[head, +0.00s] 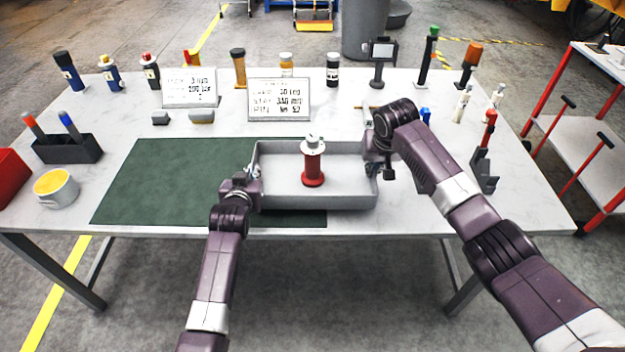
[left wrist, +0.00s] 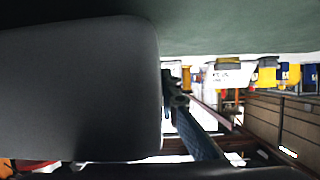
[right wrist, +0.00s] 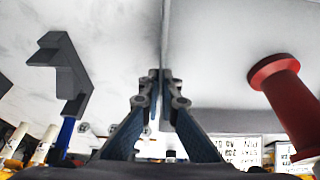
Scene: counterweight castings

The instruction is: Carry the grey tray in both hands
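The grey tray (head: 318,202) is at the front middle of the table, over the right part of the green mat (head: 160,180). A red spool-shaped casting with a silver top (head: 313,165) stands upright in it. My left gripper (head: 254,172) is at the tray's left wall and looks closed on it; in the left wrist view the tray's grey side (left wrist: 80,90) fills the left. My right gripper (head: 374,168) is at the right wall; in the right wrist view its fingers (right wrist: 160,88) pinch that wall, with the red casting (right wrist: 290,100) inside. I cannot tell whether the tray is clear of the mat.
Two sign cards (head: 278,100) and several bottles stand along the back. A black holder (head: 68,150), a yellow-filled pot (head: 55,187) and a red bin (head: 10,175) are at the left. Dark stands with tools (head: 485,172) are at the right. The left mat is clear.

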